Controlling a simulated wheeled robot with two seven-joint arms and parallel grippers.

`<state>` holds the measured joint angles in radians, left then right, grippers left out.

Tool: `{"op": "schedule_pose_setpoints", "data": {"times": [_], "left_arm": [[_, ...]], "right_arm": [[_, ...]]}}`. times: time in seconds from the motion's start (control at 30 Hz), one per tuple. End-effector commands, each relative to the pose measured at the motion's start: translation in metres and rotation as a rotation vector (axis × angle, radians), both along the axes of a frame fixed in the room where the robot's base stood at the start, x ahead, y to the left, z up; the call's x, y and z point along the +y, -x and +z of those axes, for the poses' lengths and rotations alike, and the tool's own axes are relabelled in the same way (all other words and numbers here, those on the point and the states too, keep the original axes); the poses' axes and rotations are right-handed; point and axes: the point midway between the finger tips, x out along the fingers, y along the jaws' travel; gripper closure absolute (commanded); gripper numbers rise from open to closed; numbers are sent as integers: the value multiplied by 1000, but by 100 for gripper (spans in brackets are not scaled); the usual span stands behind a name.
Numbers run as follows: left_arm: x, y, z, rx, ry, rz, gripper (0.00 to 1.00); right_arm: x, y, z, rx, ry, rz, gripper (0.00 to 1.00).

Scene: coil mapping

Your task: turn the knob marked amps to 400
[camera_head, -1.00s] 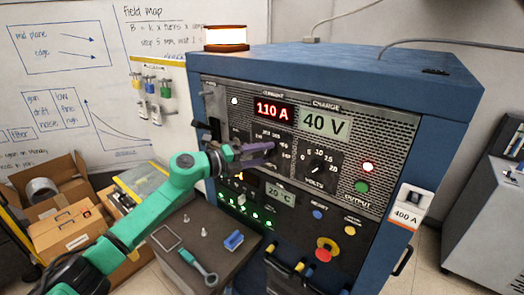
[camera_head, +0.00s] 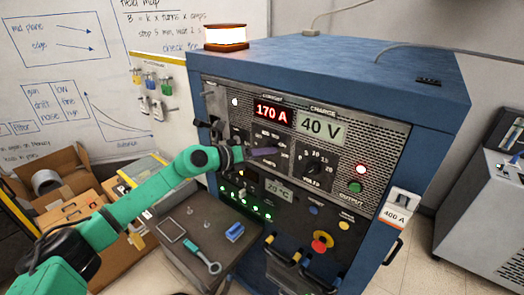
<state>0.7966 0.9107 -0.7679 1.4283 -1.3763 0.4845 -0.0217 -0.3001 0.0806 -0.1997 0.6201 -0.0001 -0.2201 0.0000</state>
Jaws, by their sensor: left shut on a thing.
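The blue power cabinet (camera_head: 388,73) faces me with a perforated front panel. Its red current display (camera_head: 272,112) reads 170 A, and the charge display (camera_head: 320,126) beside it reads 40 V. My left gripper (camera_head: 266,152) is at the amps dial (camera_head: 270,135), below the current display, and is shut on its knob. The gripper hides the knob and part of the scale. The volts knob (camera_head: 313,168) is to the right, apart from my gripper. A tag (camera_head: 397,216) on the right side reads 400 A. My right gripper is not in view.
A small dark table (camera_head: 190,255) with a wrench (camera_head: 203,262) and a blue block (camera_head: 235,232) stands below my left arm. Cardboard boxes (camera_head: 68,215) are at the left. A red emergency button (camera_head: 321,243) sits low on the panel.

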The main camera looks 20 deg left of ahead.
Motion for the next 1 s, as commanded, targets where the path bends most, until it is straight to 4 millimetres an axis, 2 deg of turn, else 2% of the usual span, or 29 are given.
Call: {"op": "schedule_pose_setpoints", "data": {"times": [0.37,0.4,0.47,0.5,0.83,1.0], "left_arm": [[-1,1,-4,5,-8,-3,98],[-1,1,-4,5,-8,-3,39],[-1,1,-3,4,-8,-3,16],[-1,1,-3,3,-7,-3,12],[1,2,-1,-1,-6,-1,12],[14,18,2,-1,-7,1,12]], "right_arm": [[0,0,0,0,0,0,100],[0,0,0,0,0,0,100],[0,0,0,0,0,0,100],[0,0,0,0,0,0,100],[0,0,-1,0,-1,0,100],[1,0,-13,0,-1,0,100]]}}
